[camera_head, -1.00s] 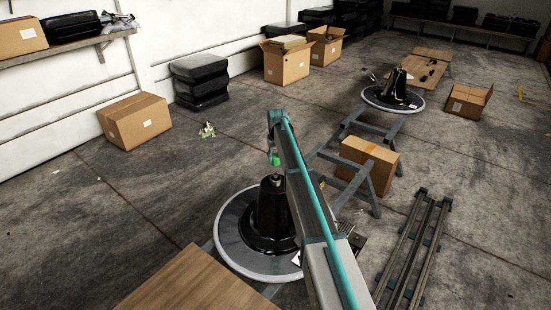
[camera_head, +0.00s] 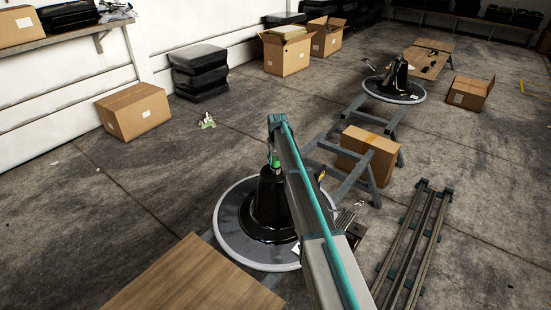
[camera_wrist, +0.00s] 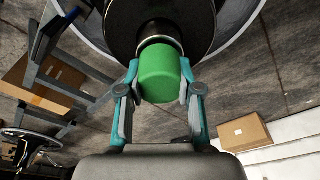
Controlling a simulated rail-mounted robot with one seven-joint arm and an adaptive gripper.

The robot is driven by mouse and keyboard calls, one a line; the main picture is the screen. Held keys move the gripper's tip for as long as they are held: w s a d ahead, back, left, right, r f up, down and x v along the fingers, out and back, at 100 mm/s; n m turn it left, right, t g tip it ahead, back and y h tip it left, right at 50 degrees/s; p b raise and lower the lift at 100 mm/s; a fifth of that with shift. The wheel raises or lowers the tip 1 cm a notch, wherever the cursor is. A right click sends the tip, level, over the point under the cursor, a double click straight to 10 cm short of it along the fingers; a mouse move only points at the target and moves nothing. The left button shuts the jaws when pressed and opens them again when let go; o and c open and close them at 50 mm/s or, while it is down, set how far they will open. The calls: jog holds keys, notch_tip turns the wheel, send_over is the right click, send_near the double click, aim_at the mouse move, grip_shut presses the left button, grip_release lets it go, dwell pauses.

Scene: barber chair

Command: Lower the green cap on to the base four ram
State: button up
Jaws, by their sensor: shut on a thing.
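The green cap (camera_wrist: 160,72) is held between the two fingers of my gripper (camera_wrist: 160,88) in the wrist view. In the head view the cap (camera_head: 275,161) is a small green spot at the top of the near black base (camera_head: 268,205), which stands on a round grey disc. The ram (camera_wrist: 158,40) shows in the wrist view as a pale metal collar right against the cap's far end, in line with it. I cannot tell how far the cap sits over the ram. My arm hides the base's right side in the head view.
A second black base (camera_head: 398,80) on a disc stands on trestles at the back right. A cardboard box (camera_head: 369,154) lies by the trestles. A wooden board (camera_head: 193,278) is at the front left. Metal rails (camera_head: 415,245) lie at the right.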

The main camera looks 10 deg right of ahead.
jog(key=shift+f, duration=0.9)
dwell(0.7)
jog(key=o, duration=0.9)
jog(key=shift+r, duration=0.1)
jog(key=shift+r+p, duration=1.6)
jog(key=shift+r, duration=2.85)
